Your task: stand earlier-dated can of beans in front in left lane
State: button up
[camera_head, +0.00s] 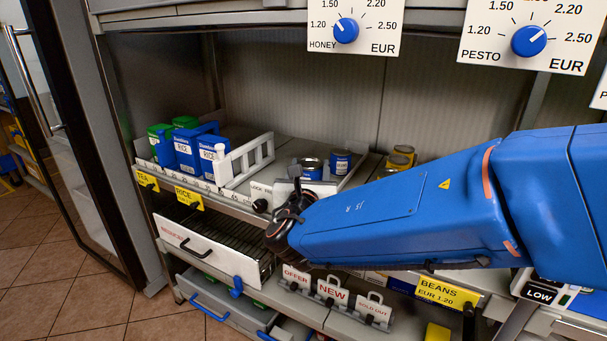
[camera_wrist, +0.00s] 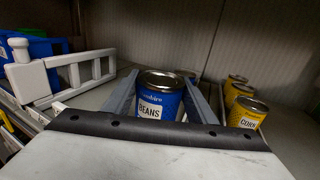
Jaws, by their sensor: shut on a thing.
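A blue can labelled BEANS (camera_wrist: 160,98) stands upright between the two grey fingers of my gripper (camera_wrist: 161,82) in the wrist view. My gripper is shut on this can. A second blue can (camera_wrist: 188,76) is partly hidden behind it. In the head view the held can (camera_head: 311,169) is on the left, just beyond my wrist, and the second can (camera_head: 341,162) is to its right and farther back. My arm hides part of the shelf. No date can be read on either can.
A white rail (camera_head: 245,160) and blue rice packs (camera_head: 188,148) stand to the left. Yellow corn cans (camera_wrist: 245,112) stand to the right. Below are a yellow BEANS price label (camera_head: 447,293) and sign cards (camera_head: 332,291). The shelf behind the cans looks clear.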

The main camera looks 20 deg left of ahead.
jog(key=shift+w+d+f, duration=0.1)
jog(key=shift+w+f, duration=0.55)
jog(key=shift+w, duration=0.5)
jog(key=shift+w+d+f, duration=0.1)
jog(key=shift+w+f, duration=0.55)
jog(key=shift+w, duration=0.55)
jog(key=shift+w+d+f, duration=0.1)
jog(key=shift+w+f, duration=0.55)
jog(key=shift+w, duration=0.5)
jog(key=shift+f, duration=0.2)
jog(key=shift+s+d+f, duration=0.1)
jog(key=shift+s+f, duration=0.05)
jog(key=shift+f, duration=0.85)
jog(key=o, duration=1.3)
notch_tip(320, 180, up, 12)
